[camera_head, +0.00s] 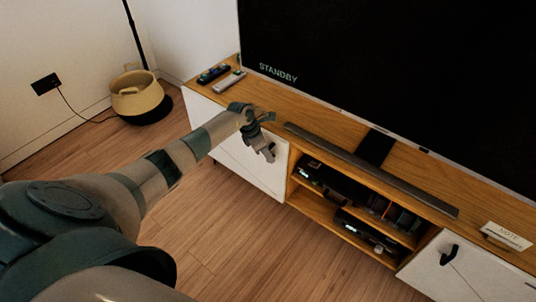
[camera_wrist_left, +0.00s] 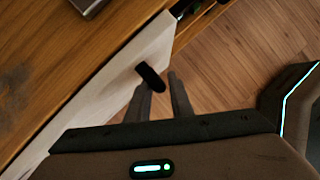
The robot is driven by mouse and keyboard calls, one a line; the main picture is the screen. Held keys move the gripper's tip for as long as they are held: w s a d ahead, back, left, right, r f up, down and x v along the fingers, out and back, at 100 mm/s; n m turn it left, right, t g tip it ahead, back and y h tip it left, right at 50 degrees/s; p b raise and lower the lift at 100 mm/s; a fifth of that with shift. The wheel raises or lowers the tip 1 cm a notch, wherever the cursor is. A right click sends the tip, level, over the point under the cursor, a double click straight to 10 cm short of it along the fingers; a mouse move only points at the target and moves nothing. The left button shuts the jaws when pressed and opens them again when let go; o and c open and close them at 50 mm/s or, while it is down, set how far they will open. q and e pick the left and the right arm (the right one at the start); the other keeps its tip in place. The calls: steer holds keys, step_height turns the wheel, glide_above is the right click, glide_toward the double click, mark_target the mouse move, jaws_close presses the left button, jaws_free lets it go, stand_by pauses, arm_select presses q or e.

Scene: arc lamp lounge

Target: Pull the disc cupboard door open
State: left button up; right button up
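A white cupboard door (camera_head: 232,150) forms the left front of the wooden media console and looks closed. My left gripper (camera_head: 268,152) is at this door's right part, just below the console top. In the left wrist view the door (camera_wrist_left: 112,86) runs along the wood top, with a short black handle (camera_wrist_left: 151,76) on it. The two fingers of my left gripper (camera_wrist_left: 163,90) are apart with a gap between them. The handle lies at the tip of the left finger; I cannot tell whether they touch. My right gripper is out of view.
The console top (camera_head: 330,132) carries a soundbar (camera_head: 370,168), a large TV (camera_head: 400,80) and remotes (camera_head: 222,78). Open shelves (camera_head: 350,228) hold devices. A second white door (camera_head: 470,275) is at right. A basket (camera_head: 140,98) stands on the floor; the floor in front is clear.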

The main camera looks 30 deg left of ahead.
arm_select(q)
steer(key=c, duration=0.5)
jaws_close()
